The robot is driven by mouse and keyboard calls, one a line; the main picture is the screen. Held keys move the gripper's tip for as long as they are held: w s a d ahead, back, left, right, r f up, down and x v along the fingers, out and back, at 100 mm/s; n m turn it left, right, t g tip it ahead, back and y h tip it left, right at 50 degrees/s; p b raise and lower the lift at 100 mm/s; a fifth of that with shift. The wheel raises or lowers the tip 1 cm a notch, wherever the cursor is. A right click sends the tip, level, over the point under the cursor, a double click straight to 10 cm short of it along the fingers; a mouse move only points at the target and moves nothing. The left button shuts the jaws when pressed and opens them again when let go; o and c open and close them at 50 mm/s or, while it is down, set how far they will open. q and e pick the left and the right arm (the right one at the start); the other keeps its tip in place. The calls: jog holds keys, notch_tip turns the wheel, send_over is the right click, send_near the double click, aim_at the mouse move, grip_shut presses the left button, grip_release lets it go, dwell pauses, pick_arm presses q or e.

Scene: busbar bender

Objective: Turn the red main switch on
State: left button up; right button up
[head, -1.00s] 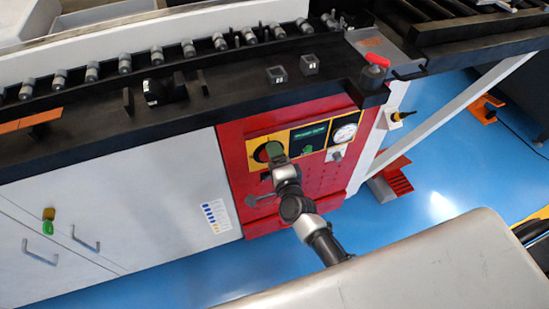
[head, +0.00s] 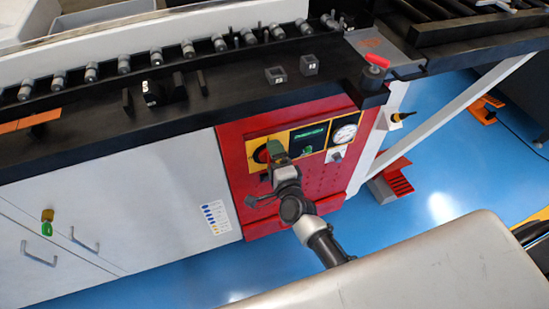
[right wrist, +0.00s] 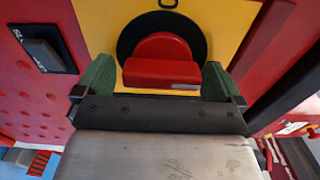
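The red main switch (right wrist: 162,48) is a red knob with a raised bar on a black round base, set on a yellow plate. In the right wrist view its bar lies level across the picture. My right gripper (right wrist: 157,78) is open, with one green-padded finger on each side of the knob and a visible gap to the bar; I cannot tell how deep the fingers reach. In the head view my right gripper (head: 275,155) is at the yellow plate and hides most of the switch (head: 261,153). My left gripper is not in view.
The red cabinet panel (head: 310,180) also carries a display (head: 309,139) and a round gauge (head: 344,134). Above it runs a black bench edge (head: 225,100) with a red-topped knob (head: 377,63). White cabinet doors (head: 130,205) stand left; blue floor is open below.

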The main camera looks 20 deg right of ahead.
jog(key=s, duration=1)
jog(key=shift+s+d, duration=0.2)
jog(key=shift+s, duration=0.2)
jog(key=s+f+n+g+y+p, duration=0.1)
jog(key=s+f+n+g, duration=0.35)
jog(key=f, duration=0.55)
jog(key=s+f+n+g+y+p, duration=0.1)
jog(key=s+f+n+g, duration=0.35)
jog(key=f, duration=0.65)
jog(key=s+d+f+n+g+h, duration=0.1)
jog(key=s+d+f+n+g, duration=0.1)
jog(key=s, duration=0.6)
jog(key=s+d+f+n+g+p, duration=0.1)
jog(key=s+d+f+n+g, duration=0.2)
jog(key=s+f+n, duration=0.2)
jog(key=s+d+f+n+g+h+p, duration=0.1)
jog(key=s+f, duration=0.5)
jog(key=s, duration=0.6)
jog(key=d+n+g, duration=0.1)
jog(key=n+g, duration=0.1)
jog(key=n, duration=0.1)
jog(key=shift+d+f+h, duration=0.2)
jog(key=shift+f+h, duration=0.1)
jog(key=shift+f, duration=0.05)
